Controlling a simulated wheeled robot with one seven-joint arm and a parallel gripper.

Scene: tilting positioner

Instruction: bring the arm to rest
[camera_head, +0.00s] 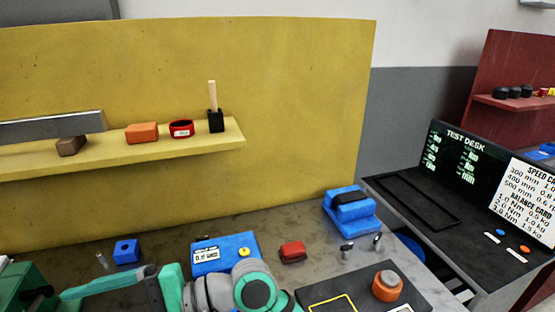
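My arm, grey with teal caps, reaches in along the bottom edge of the head view. Its outer end points left, low over the bench. What looks like my gripper (100,290) is a pale teal, slender shape beyond a dark band, close to a green machine (22,285) at the lower left. I cannot make out two separate fingers, or whether anything is held. I cannot tell whether it touches the green machine. The rest of my arm is cut off by the bottom edge.
On the bench stand a blue block (126,251), a blue box with a label (224,253), a red block (292,252), a blue fixture (351,212) and an orange knob (387,286) on a dark panel. A yellow shelf (200,148) is behind; a test desk (430,215) stands right.

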